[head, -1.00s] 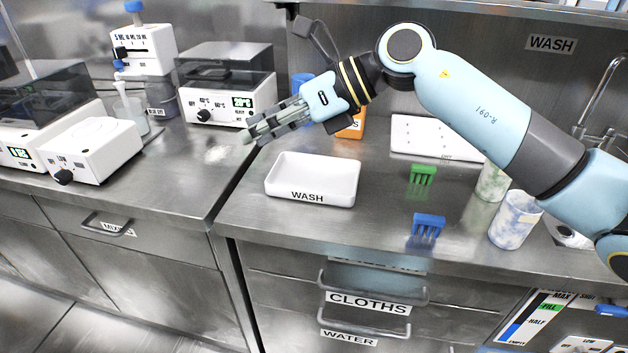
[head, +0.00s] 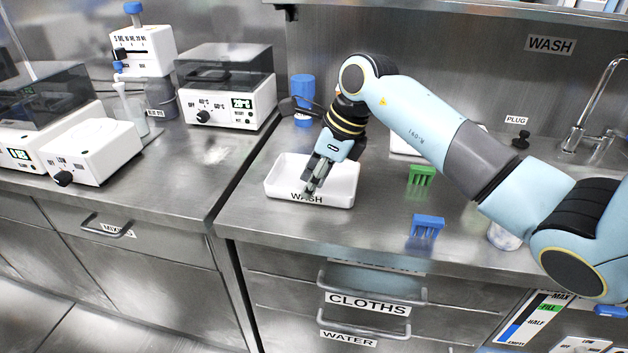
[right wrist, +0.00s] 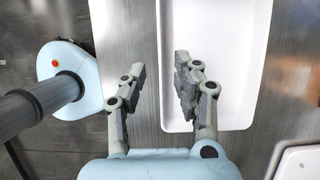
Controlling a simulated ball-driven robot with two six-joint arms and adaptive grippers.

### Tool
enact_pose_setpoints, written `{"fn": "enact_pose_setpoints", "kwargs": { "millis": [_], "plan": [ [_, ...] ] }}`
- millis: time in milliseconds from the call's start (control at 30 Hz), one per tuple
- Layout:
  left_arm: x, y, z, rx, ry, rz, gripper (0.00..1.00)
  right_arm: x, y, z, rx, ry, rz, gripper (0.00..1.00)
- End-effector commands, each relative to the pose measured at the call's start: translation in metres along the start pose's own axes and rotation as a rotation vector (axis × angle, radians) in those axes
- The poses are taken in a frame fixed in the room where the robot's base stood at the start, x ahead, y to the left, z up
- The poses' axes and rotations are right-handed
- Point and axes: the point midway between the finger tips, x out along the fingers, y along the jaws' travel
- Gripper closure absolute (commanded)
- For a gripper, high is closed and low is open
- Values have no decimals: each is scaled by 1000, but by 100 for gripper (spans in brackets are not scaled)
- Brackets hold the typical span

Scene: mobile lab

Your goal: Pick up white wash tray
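The white wash tray (head: 340,197), marked WASH on its front wall, lies flat on the steel counter. It also shows in the right wrist view (right wrist: 224,72). My right gripper (head: 313,180) points down at the tray's front wall. In the right wrist view my right gripper (right wrist: 157,65) is open and empty. Its fingers stand on either side of the tray's near wall, one over the inside and one outside. Whether a finger touches the wall cannot be told. My left gripper is in neither view.
A green rack (head: 421,175) and a blue rack (head: 427,225) stand right of the tray. A heater with a dark lid (head: 228,98) is on the left counter. The counter around the tray's front is clear.

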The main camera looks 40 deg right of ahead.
Motion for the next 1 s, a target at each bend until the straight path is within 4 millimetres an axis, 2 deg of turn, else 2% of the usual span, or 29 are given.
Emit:
{"fn": "enact_pose_setpoints", "kwargs": {
  "millis": [133, 367, 400, 633, 1000],
  "plan": [
    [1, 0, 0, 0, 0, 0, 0, 18, 0, 0, 1, 0, 1, 69],
    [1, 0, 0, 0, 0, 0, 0, 20, 0, 0, 0, 0, 0, 69],
    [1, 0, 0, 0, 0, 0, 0, 20, 0, 0, 0, 0, 0, 71],
    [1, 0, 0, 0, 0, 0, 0, 20, 0, 0, 0, 0, 0, 100],
    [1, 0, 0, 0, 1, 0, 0, 20, 0, 0, 0, -1, -1, 100]
  ]
}}
